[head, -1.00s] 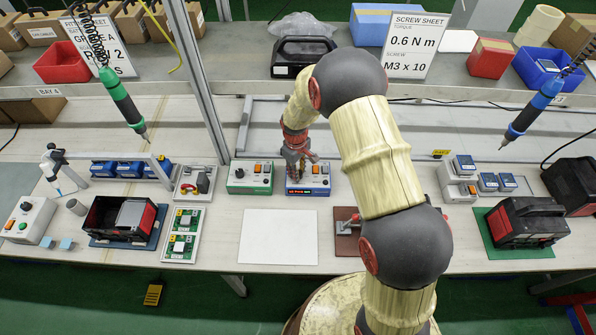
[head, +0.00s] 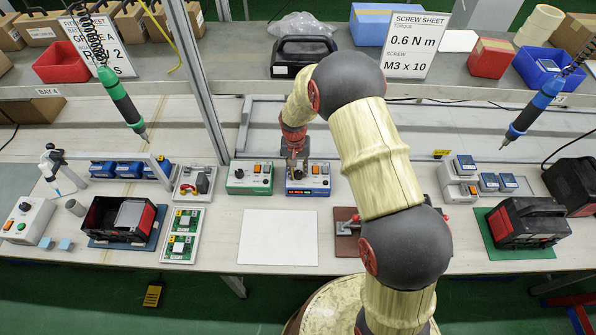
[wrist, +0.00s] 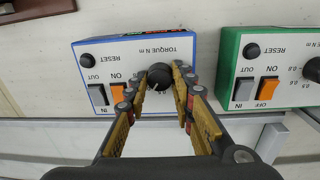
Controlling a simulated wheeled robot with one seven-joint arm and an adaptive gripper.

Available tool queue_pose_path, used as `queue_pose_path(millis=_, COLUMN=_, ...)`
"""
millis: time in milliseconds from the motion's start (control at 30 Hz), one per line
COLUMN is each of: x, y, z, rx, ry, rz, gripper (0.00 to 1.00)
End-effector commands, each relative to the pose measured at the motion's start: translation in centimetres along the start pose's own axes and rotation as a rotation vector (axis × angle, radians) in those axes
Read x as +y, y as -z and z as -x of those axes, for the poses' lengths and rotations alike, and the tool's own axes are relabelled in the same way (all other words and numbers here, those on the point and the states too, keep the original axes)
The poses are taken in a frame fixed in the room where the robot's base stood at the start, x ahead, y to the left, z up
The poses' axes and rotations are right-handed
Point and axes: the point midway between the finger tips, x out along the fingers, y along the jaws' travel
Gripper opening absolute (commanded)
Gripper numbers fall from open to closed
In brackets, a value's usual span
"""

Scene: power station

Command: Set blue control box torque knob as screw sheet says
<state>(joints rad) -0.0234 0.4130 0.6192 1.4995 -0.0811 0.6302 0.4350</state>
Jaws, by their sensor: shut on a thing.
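The blue control box (head: 318,186) stands on the bench at the centre, with a lit red display on its front. The wrist view shows its top (wrist: 110,62) upside down, with RESET, an ON/OUT/IN switch area and the TORQUE N m label. My gripper (wrist: 160,79) is shut on the black torque knob (wrist: 160,73), one finger on each side. The fingers partly hide the dial scale, so I cannot read the setting surely. In the head view my gripper (head: 297,164) points down onto the box. The screw sheet (head: 410,42) reads 0.6 N m and M3 x 10.
A similar green control box (head: 249,178) stands close to the left in the head view. A white mat (head: 278,237) lies clear in front. A brown fixture (head: 346,232) is to the right. A green screwdriver (head: 125,103) and a blue one (head: 533,110) hang at the sides.

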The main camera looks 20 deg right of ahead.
Motion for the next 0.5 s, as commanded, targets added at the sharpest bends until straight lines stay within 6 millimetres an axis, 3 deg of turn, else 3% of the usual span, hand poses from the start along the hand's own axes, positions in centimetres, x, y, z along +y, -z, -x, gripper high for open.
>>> queue_pose_path(millis=500, x=-0.02, y=0.11, z=0.06, rx=-0.007, ry=0.001, rz=-0.162, gripper=0.0)
